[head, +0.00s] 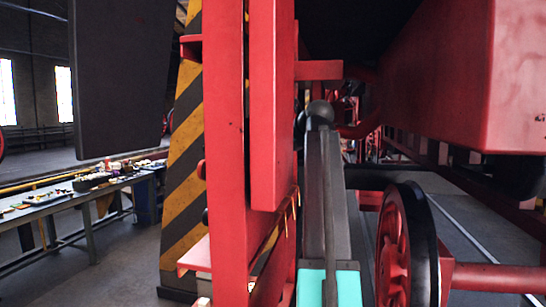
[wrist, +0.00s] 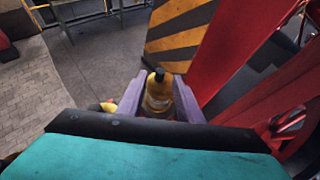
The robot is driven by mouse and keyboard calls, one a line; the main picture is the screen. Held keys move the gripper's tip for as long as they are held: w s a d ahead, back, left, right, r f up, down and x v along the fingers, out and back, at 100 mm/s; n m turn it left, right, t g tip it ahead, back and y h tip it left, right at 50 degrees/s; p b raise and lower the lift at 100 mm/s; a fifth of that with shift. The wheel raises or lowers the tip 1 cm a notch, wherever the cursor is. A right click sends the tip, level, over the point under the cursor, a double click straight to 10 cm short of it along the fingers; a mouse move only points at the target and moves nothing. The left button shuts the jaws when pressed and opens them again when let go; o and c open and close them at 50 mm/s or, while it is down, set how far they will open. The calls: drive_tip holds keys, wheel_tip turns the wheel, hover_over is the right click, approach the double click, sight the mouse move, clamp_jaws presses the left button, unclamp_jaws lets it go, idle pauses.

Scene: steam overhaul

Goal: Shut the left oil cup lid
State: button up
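A brass oil cup (wrist: 158,97) with a black knob on top shows in the middle of the wrist view. My gripper (wrist: 157,84) has its two pale purple fingers apart, one on each side of the brass body. I cannot tell whether either finger touches it. The lower part of the cup is hidden behind the dark edge of my gripper's body. Whether its lid stands open or shut is not clear. In the head view I cannot make out the cup or my fingertips.
Red upright beams (head: 225,150) stand close in the head view, with a yellow-and-black striped post (head: 183,150) behind them. A red wheel (head: 397,250) is at the lower right. A workbench (head: 75,207) with small items stands at the left, with open floor near it.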

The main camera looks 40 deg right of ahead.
drive_tip(key=b+v, duration=0.2)
drive_tip(key=v, duration=0.9)
drive_tip(key=shift+b, duration=0.4)
drive_tip(key=shift+d, duration=0.1)
